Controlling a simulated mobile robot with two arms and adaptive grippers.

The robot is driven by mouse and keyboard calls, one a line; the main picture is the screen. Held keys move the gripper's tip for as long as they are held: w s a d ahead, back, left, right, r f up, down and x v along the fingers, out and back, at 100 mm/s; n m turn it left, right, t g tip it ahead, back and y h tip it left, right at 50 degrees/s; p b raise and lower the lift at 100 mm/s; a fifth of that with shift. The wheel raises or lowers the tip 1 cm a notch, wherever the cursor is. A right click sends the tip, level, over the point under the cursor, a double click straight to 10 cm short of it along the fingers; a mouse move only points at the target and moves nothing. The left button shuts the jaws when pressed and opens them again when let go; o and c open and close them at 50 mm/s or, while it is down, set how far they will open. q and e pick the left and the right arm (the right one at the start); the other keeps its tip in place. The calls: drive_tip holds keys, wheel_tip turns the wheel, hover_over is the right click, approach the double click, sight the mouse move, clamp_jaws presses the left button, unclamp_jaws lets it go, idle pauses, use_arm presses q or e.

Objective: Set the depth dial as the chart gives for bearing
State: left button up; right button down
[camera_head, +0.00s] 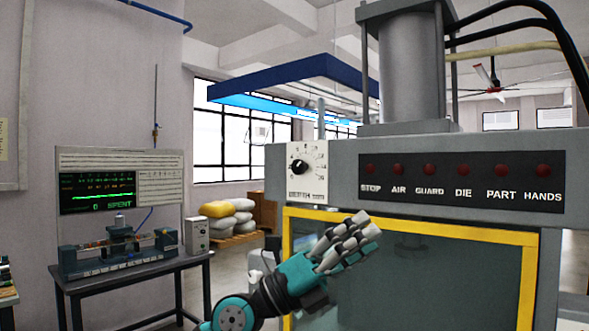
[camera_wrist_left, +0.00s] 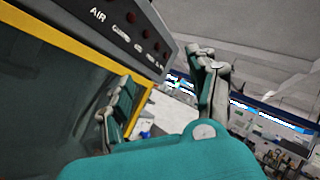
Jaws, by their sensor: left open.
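The depth dial (camera_head: 300,167) is a black round knob on a white plate with marks around it, at the left end of the press's grey top beam. A label under it is only partly legible. My left gripper (camera_head: 352,238) is open and empty, below and to the right of the dial, in front of the yellow-framed guard window. It is apart from the dial. In the left wrist view its fingers (camera_wrist_left: 205,75) show close to the press front. I see no chart that I can read for bearing. My right gripper is not in view.
The press panel (camera_head: 460,183) has several dark red lamps labelled STOP, AIR, GUARD, DIE, PART and HANDS. The yellow guard frame (camera_head: 450,231) lies just behind my left gripper. A bench with a test rig and green screen (camera_head: 97,192) stands at the left.

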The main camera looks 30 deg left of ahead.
use_arm(q)
drive_tip(key=a+r+m+y, duration=0.2)
drive_tip(key=a+r+y, duration=0.4)
drive_tip(key=a, duration=0.2)
drive_tip(key=n+t+y, duration=0.2)
drive_tip(key=n+y, duration=0.2)
drive_tip(key=y, duration=0.7)
approach(297, 167)
drive_tip(key=shift+h, duration=0.4)
drive_tip(key=w+p, duration=0.6)
drive_tip(key=w, duration=0.1)
drive_tip(key=shift+w+d+r, duration=0.1)
drive_tip(key=shift+w, duration=0.2)
drive_tip(key=shift+w+p, duration=0.45)
drive_tip(key=shift+w, duration=0.15)
drive_tip(key=shift+c, duration=0.4)
drive_tip(key=c, duration=1.1)
